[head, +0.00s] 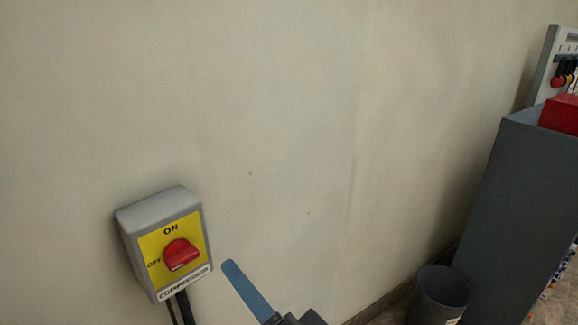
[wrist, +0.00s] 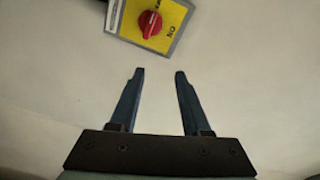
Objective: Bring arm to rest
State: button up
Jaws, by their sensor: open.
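My gripper (wrist: 159,73) is open and empty, with two blue fingers apart in the wrist view. In the head view one blue finger (head: 247,289) shows at the bottom, just right of the compressor switch box (head: 157,210). The box is grey with a yellow face and hangs on the wall. Its red knob (head: 182,256) sits under the word ON, with its ridge lying roughly level, toward the OFF mark. In the wrist view the knob (wrist: 150,23) is beyond the fingertips, with a gap between them; nothing touches it.
The bare wall (head: 300,130) fills most of the head view. A grey cabinet (head: 520,200) stands at the right with a red object (head: 562,113) on top. A dark bin (head: 441,294) stands on the floor beside it. Black cables (head: 183,308) run down from the switch box.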

jog(key=w+d+r+n+t+h, duration=0.2)
jog(key=w+r+n+t+h, duration=0.15)
jog(key=r, duration=0.65)
jog(key=s+d+r+n+t+h, duration=0.1)
jog(key=s+r+t+h, duration=0.3)
jog(key=r, duration=0.7)
jog(key=s+d+r+n+t+h, duration=0.2)
jog(key=s+d+r+t+h, duration=0.1)
jog(key=r, duration=0.8)
jog(key=s+t+h, duration=0.1)
jog(key=s+t, duration=0.1)
jog(key=t, duration=0.1)
jog(key=shift+r, duration=0.25)
jog(key=shift+a+n, duration=0.1)
jog(key=shift+n, duration=0.15)
